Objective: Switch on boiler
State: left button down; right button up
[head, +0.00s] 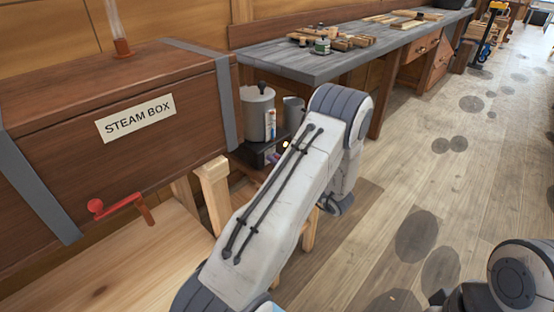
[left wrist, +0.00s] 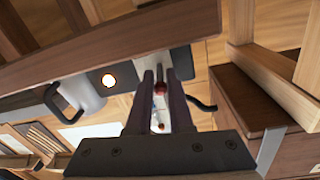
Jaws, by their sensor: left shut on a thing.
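The boiler area shows in the head view beyond my left forearm: a grey cylindrical vessel (head: 257,115) with a dark knob on top stands on a black base (head: 250,153). In the head view my forearm hides the left gripper. My right gripper is out of view.
The wooden steam box (head: 110,140) with a red handle (head: 115,204) stands at left. A grey-topped workbench (head: 345,62) with small wooden pieces runs behind. A wooden trestle leg (head: 214,190) stands near my left arm. The floor at right is open.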

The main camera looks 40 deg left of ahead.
pick_arm(q)
jog(key=shift+r+p, duration=0.2)
jog(key=shift+p, duration=0.3)
jog(key=shift+f, duration=0.1)
jog(key=c, duration=0.8)
grip_release()
jog(key=shift+d, duration=0.1)
jog(key=d, duration=0.3)
jog(key=s+d, duration=0.1)
jog(key=d, duration=0.6)
jog(key=shift+s+d+r, duration=0.1)
jog(key=shift+s+r, duration=0.2)
jog(key=shift+h, duration=0.3)
